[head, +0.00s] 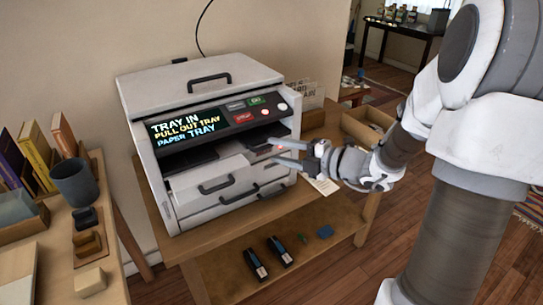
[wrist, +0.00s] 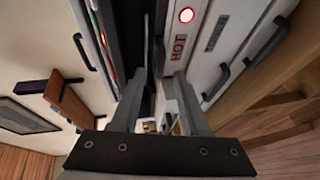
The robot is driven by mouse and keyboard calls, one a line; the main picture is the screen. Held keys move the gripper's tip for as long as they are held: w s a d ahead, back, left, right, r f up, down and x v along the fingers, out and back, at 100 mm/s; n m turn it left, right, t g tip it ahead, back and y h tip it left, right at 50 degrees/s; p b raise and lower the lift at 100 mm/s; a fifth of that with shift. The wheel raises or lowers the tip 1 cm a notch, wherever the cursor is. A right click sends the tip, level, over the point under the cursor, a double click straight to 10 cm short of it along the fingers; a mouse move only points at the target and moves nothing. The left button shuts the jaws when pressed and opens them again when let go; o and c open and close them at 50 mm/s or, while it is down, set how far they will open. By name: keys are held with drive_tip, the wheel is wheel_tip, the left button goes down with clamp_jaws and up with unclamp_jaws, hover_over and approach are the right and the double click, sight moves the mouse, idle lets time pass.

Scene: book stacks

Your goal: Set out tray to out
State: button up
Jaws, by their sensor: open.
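A white and grey copier-like machine (head: 205,130) stands on a wooden table. Its display (head: 188,131) reads "TRAY IN", "PULL OUT TRAY" and "PAPER TRAY". Below the panel is a dark slot with a dark tray-like ledge (head: 258,137) at its right; I cannot tell for sure that this is the out tray. A lower drawer with a handle (head: 216,185) juts forward. My gripper (head: 278,152) is open at the machine's right front, fingers pointing left towards the slot. In the wrist view my gripper (wrist: 160,75) straddles a dark gap with nothing clearly held; contact is unclear.
The machine's lid has a handle (head: 209,78). A wooden box (head: 365,127) lies right of the machine. A side desk with a grey cup (head: 74,182) is at left. The lower shelf holds small dark boxes (head: 256,264).

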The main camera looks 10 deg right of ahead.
drive_tip(key=shift+b+x, duration=0.3)
drive_tip(key=shift+x, duration=1.1)
clamp_jaws()
idle(0.4)
